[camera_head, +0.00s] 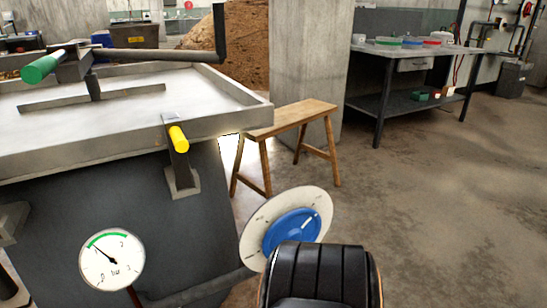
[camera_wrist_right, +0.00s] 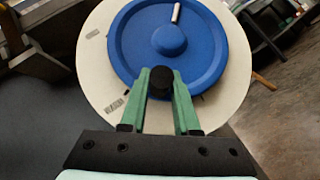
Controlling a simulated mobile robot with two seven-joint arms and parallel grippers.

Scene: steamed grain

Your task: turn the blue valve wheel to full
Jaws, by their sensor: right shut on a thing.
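The blue valve wheel (camera_head: 291,232) sits in front of a round off-white plate (camera_head: 255,226) with small dark markings, low at the trough's right. The wheel (camera_wrist_right: 130,45) fills the upper middle of the right wrist view, with a white mark (camera_wrist_right: 176,13) near its top rim. My right gripper (camera_wrist_right: 160,82) has its green fingers shut on the wheel's black knob (camera_wrist_right: 158,78) at the near rim. In the head view my black right wrist covers the wheel's lower part and hides the fingers. My left gripper is not in view.
A round gauge (camera_head: 111,259) marked bar has its needle up-left, near the green arc's left end. Above are the metal trough (camera_head: 110,105), a yellow-ended handle (camera_head: 178,139) and a green-ended lever (camera_head: 42,67). A wooden bench (camera_head: 292,117) stands behind; floor at right is open.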

